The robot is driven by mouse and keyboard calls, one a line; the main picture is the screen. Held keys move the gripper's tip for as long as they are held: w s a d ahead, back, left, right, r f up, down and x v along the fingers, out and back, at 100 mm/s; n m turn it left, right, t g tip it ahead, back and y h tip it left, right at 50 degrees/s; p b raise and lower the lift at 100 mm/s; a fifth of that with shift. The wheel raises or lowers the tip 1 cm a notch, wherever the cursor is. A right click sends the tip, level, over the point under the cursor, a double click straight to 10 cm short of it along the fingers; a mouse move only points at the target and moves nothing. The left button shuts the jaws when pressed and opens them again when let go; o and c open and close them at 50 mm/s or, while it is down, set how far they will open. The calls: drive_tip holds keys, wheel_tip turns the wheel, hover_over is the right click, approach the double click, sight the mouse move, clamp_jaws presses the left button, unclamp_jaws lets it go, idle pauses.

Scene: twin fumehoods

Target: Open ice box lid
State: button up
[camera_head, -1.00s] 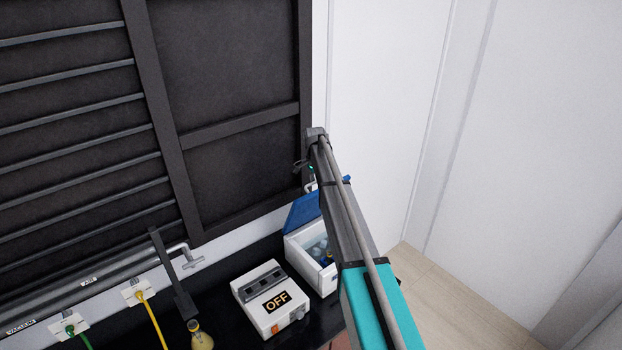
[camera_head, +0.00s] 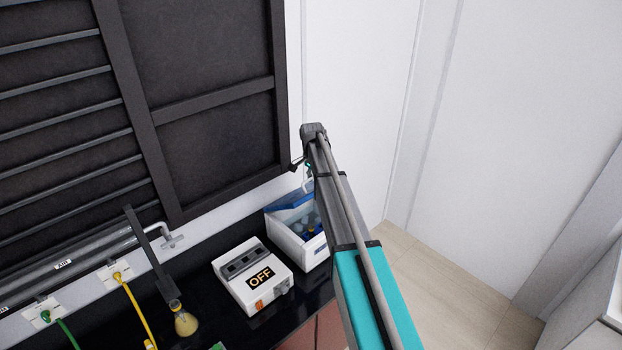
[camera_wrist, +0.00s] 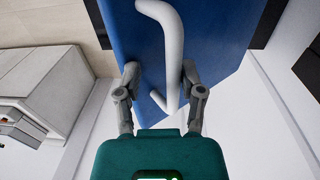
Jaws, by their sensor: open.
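The ice box (camera_head: 284,237) is a white box on the black bench in the head view, partly hidden behind my arm. Its blue lid (camera_head: 289,207) stands raised at the back, and blue and pale contents show inside. In the wrist view the blue lid (camera_wrist: 222,35) fills the middle, with its white curved handle (camera_wrist: 172,50) across it. My gripper (camera_wrist: 160,78) is open, with one finger on each side of the handle. I cannot tell whether either finger touches it. In the head view my gripper is mostly hidden by the arm.
A white device marked OFF (camera_head: 252,276) stands left of the ice box. A flask with yellow contents (camera_head: 186,322) is farther left. The dark fumehood frame (camera_head: 215,100) rises behind, and white wall lies to the right. Open floor (camera_head: 440,290) shows at the right.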

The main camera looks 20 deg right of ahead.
drive_tip(key=s+f+b, duration=0.1)
drive_tip(key=s+d+f+b, duration=0.1)
drive_tip(key=s+f+b, duration=0.1)
drive_tip(key=f, duration=0.1)
drive_tip(key=shift+s+d, duration=0.2)
drive_tip(key=shift+d, duration=0.15)
drive_tip(key=shift+s+d+f+b, duration=0.3)
drive_tip(key=shift+f+b, duration=0.15)
drive_tip(key=shift+b, duration=0.1)
drive_tip(key=shift+s+d+f+b, duration=0.15)
drive_tip(key=shift+s+f+b, duration=0.1)
drive_tip(key=shift+f+b, duration=0.2)
